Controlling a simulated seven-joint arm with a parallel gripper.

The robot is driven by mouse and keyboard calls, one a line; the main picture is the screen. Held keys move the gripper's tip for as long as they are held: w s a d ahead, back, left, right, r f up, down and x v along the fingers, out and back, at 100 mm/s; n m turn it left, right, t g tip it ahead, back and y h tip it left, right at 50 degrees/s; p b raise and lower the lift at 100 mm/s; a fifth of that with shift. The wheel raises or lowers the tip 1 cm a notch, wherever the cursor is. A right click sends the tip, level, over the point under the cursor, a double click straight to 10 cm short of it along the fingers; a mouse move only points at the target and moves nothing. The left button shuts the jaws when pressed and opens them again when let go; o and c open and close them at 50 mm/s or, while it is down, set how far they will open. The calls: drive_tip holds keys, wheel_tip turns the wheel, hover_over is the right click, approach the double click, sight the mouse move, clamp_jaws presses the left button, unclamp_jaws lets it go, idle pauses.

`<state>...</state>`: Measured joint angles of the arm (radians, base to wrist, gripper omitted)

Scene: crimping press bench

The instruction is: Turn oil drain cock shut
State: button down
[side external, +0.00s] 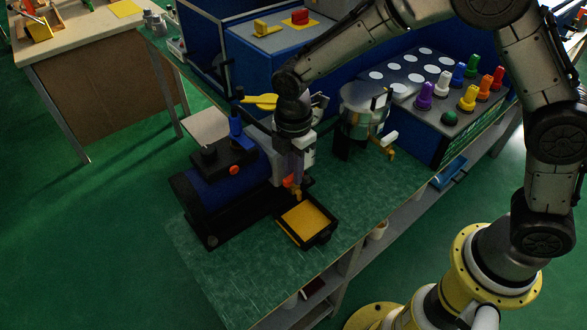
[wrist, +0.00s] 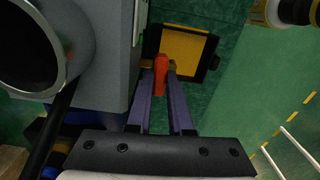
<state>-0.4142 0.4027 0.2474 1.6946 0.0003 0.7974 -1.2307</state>
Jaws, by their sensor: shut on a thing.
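The oil drain cock shows an orange-red handle (side external: 289,181) low on the right end of the dark blue machine (side external: 208,192). In the wrist view the handle (wrist: 160,76) stands between the tips of my two purple-grey fingers. My gripper (side external: 296,186) reaches down beside the machine and is shut on the handle. In the wrist view my gripper (wrist: 166,72) hides part of the cock. The cock's body and its exact turn angle are hard to make out.
A black-rimmed tray (side external: 328,236) with a yellow inside sits just below the cock. A yellow lever (side external: 260,101) and a silver pot (side external: 362,112) stand close to my wrist. A panel of coloured knobs (side external: 468,98) is at the right.

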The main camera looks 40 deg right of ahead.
drive_tip(key=shift+r+m, duration=0.1)
drive_tip(key=shift+m, duration=0.4)
drive_tip(key=c, duration=1.1)
unclamp_jaws()
wheel_tip(320, 180, up, 14)
drive_tip(key=shift+d, duration=0.1)
